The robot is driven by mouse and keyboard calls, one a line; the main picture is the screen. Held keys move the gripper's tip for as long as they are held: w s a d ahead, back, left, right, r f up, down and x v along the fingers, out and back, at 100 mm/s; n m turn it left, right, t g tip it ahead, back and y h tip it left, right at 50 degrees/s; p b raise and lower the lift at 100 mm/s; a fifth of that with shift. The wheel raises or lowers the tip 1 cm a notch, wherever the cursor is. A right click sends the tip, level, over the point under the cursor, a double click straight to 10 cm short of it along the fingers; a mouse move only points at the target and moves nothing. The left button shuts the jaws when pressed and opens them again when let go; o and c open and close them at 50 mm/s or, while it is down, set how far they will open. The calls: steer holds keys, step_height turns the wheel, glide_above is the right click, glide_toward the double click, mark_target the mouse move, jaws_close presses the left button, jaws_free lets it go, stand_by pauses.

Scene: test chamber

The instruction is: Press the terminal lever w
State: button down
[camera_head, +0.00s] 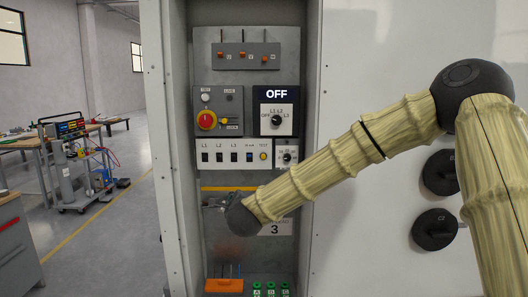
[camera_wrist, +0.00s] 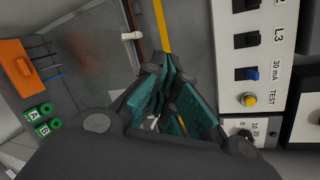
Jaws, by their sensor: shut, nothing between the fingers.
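Three small orange levers sit in a row on a grey block (camera_head: 247,62) high in the cabinet, each below a dark wire. The labels are too small to read, so I cannot tell which is w; the rightmost lever (camera_head: 264,58) sits slightly lower than the others. My gripper (camera_head: 210,202) is well below them, in front of the lower panel just under the yellow stripe. The wrist view shows its teal-padded fingers (camera_wrist: 158,78) shut and empty. The levers are outside the wrist view.
An orange block (camera_head: 223,286) and green terminals (camera_wrist: 40,112) lie below. Cabinet walls flank the opening.

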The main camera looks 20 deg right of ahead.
step_height(320, 180, up, 17)
steer(key=w+d+m+t+h, duration=0.1)
steer(key=d+m+t, duration=0.15)
steer(key=m, duration=0.35)
steer(key=m+h, duration=0.3)
steer(key=m, duration=0.5)
glide_toward(265, 59)
step_height(265, 59, down, 4)
steer(key=shift+s+a+f+t+b, duration=0.2)
steer(key=shift+s+t+b, duration=0.1)
steer(key=shift+s+t, duration=0.15)
steer(key=shift+w, duration=0.1)
steer(key=shift+p+x, duration=2.45)
steer(key=shift+x, duration=2.5)
steer(key=shift+a, duration=0.15)
steer(key=shift+r+g, duration=0.1)
steer(key=shift+g, duration=0.2)
